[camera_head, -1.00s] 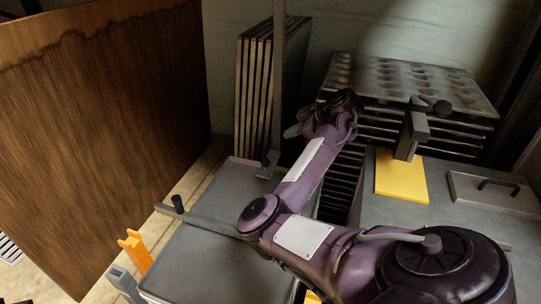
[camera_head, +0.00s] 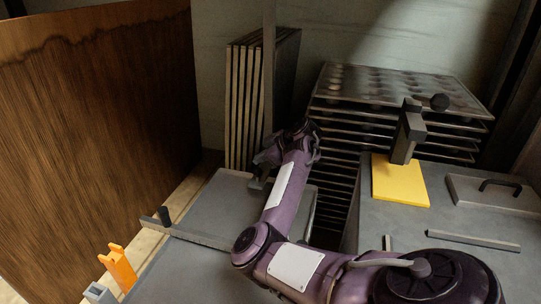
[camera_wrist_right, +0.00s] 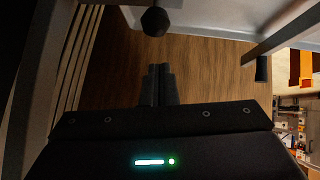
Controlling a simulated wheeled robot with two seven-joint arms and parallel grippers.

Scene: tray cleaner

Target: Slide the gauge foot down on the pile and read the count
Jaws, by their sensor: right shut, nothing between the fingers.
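A tall grey upright post (camera_head: 268,75), probably part of the gauge, stands in front of several leaning boards. A grey block with a dark knob (camera_head: 257,183) shows low by the post; I cannot tell whether it is the gauge foot. The pile of dimpled metal trays (camera_head: 400,84) is at the back right. My right gripper (camera_head: 262,160) is beside the post, apart from the pile. In the wrist view its fingers (camera_wrist_right: 157,84) are shut and empty, below a dark knob (camera_wrist_right: 154,22). No count is readable. My left gripper is out of view.
A grey flat surface (camera_head: 205,215) lies left of my arm, with a knobbed bar (camera_head: 190,235) across it. An orange clip (camera_head: 118,267) stands at its left edge. A brown panel (camera_head: 95,130) blocks the left. A yellow block (camera_head: 398,182) and a handled plate (camera_head: 495,193) lie right.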

